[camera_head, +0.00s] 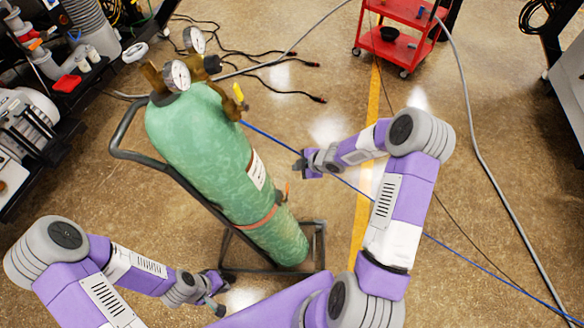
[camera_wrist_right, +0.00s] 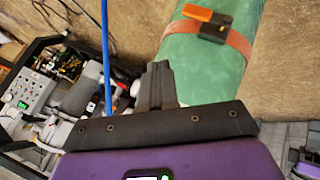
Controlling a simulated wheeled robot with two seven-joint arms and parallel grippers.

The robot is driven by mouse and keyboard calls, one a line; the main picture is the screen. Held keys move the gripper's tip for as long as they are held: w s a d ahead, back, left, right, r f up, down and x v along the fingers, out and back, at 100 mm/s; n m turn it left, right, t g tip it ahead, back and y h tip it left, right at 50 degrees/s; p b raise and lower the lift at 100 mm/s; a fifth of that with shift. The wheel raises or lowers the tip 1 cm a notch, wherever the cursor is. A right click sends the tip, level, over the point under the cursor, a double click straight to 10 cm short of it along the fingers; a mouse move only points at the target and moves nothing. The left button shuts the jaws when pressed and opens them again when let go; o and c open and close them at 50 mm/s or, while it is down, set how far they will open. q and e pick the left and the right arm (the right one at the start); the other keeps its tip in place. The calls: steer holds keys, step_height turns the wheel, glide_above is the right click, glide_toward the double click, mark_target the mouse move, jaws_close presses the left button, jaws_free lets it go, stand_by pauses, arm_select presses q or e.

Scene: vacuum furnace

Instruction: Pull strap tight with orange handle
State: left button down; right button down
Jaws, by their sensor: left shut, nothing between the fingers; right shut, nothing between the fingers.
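A green gas cylinder (camera_head: 225,165) leans in a black hand cart (camera_head: 158,160) in the head view. A brown-orange strap (camera_head: 258,219) runs around its lower part. The orange handle (camera_head: 286,193) sticks out at the cylinder's right side. In the right wrist view the handle (camera_wrist_right: 205,17) sits on a dark buckle on the strap (camera_wrist_right: 238,44). My right gripper (camera_head: 299,167) is shut and empty, right of the cylinder and apart from the handle. Its fingers also show in the wrist view (camera_wrist_right: 158,82). My left gripper (camera_head: 218,296) is shut and empty, low beside the cart's base.
Pressure gauges (camera_head: 177,76) and a valve top the cylinder. A blue hose (camera_head: 275,138) runs from there past my right arm. A red cart (camera_head: 398,35) stands at the back right. Cables lie behind the cylinder. Machinery (camera_head: 28,118) stands at the left. Floor right of the yellow line is mostly clear.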

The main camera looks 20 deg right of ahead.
steer(key=shift+s+d+r+p, duration=0.2)
steer(key=shift+d+r+p, duration=0.25)
steer(key=shift+r, duration=0.3)
steer(key=s+a+f+m+g+y+b, duration=0.1)
steer(key=s+a+f+m, duration=0.35)
steer(key=a, duration=0.25)
steer(key=s+a+f+m+g+y+b, duration=0.1)
steer(key=s+a+f+m+g, duration=0.1)
steer(key=s+a+f+m, duration=0.45)
steer(key=s+a+f+m+g, duration=0.1)
steer(key=s+a+m, duration=0.1)
steer(key=s, duration=0.4)
steer(key=s+a+f+m+g+h+b, duration=0.1)
steer(key=s+a+m+g, duration=0.1)
steer(key=s+m, duration=0.3)
steer(key=shift+s+a, duration=0.6)
steer(key=shift+s, duration=0.15)
steer(key=c, duration=1.8)
jaws_free()
steer(key=shift+f, duration=0.1)
